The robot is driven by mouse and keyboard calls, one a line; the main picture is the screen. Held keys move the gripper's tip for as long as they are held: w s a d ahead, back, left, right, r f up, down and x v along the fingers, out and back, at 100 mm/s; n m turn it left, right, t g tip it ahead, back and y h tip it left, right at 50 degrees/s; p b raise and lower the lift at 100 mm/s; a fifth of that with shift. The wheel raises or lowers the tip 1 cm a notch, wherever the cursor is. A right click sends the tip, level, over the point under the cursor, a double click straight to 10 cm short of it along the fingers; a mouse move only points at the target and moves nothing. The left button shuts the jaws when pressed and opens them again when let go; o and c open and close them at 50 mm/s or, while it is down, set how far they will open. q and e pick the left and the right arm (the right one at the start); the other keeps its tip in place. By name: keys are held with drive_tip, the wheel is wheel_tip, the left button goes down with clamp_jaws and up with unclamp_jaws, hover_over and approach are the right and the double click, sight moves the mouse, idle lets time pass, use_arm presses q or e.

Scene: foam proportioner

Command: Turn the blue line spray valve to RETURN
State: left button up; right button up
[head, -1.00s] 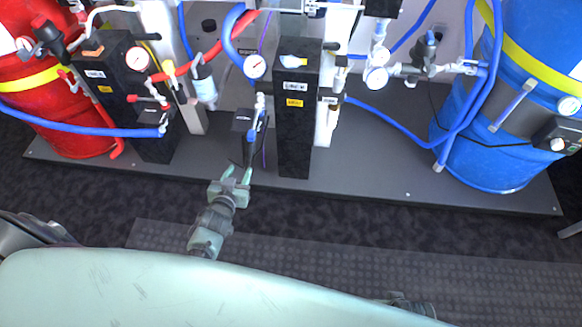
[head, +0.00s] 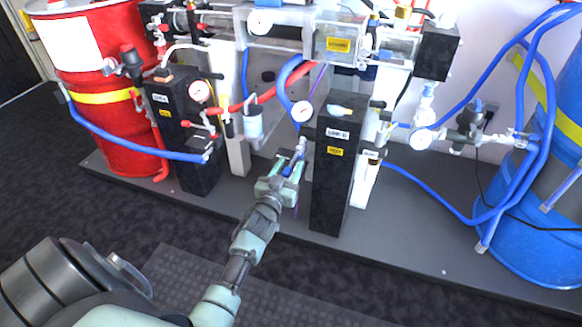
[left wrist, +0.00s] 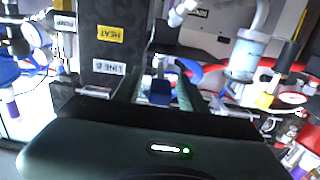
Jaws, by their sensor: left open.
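My left gripper (head: 289,165) is open beside the left face of the black LINE B column (head: 333,195). A small blue handle with a silver fitting, apparently the blue line spray valve (head: 302,146), shows at its fingertips. In the left wrist view the blue piece (left wrist: 160,94) lies between the two fingers of the gripper (left wrist: 163,85). I cannot tell whether the fingers touch it. The valve's position markings are not readable, so its setting is unclear. My right gripper is not in view.
A pressure gauge (head: 302,111) and blue hose are just above the valve. The LINE A column (head: 180,140) and red drum (head: 110,60) stand to the left. A blue drum (head: 530,230) stands at the right. The grey platform (head: 420,240) is bare in front of it.

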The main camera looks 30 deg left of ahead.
use_arm(q)
drive_tip(key=shift+w+a, duration=0.15)
drive_tip(key=shift+w, duration=0.35)
clamp_jaws()
idle(1.1)
